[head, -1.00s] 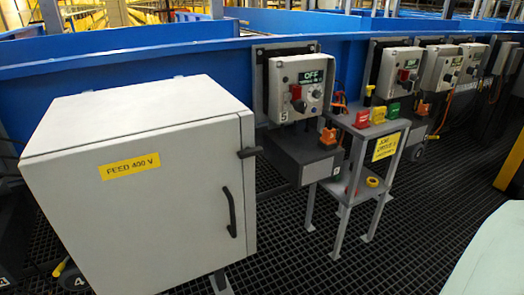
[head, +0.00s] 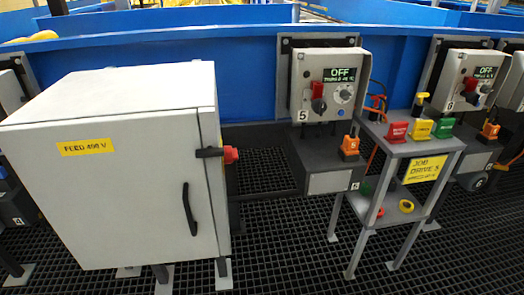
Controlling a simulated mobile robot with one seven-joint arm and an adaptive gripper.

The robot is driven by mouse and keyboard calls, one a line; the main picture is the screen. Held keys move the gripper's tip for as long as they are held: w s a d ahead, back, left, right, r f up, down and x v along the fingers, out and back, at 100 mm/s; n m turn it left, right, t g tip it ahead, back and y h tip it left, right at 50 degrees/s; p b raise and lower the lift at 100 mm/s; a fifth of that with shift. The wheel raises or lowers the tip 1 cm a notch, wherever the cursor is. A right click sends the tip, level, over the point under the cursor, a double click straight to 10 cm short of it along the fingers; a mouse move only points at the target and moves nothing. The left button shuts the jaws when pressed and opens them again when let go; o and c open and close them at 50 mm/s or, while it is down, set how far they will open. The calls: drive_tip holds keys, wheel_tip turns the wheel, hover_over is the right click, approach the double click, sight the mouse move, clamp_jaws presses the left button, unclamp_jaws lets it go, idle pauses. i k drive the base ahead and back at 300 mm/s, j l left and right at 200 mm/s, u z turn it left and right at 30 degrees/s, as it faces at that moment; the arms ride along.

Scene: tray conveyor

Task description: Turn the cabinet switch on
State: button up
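A large light-grey cabinet (head: 135,200) with a yellow label "FEED 400 V" (head: 87,146) stands at the left in the head view. Its door is shut and has a dark vertical handle (head: 189,210). A red switch knob (head: 231,155) with a dark bar (head: 209,153) sits at the cabinet's upper right edge. The knob's on or off marking cannot be read. A control box marked 5 (head: 328,88) hangs right of the cabinet, with a display reading "OFF" and a red and black switch (head: 318,97). My gripper is not in view.
A small grey stand (head: 410,146) holds red, yellow and green blocks and a yellow sign reading "JOB DRIVE 5" (head: 425,169). More control boxes (head: 470,80) line the blue conveyor wall (head: 245,75). The dark grating floor (head: 285,250) is clear in front.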

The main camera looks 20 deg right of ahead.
sight(231, 155)
drive_tip(key=k+l, duration=0.1)
drive_tip(key=l, duration=0.85)
drive_tip(key=k+l+z, duration=0.2)
drive_tip(key=l, duration=0.55)
drive_tip(key=i+l+z, duration=0.15)
drive_tip(key=i+l, duration=0.25)
drive_tip(key=i, duration=0.2)
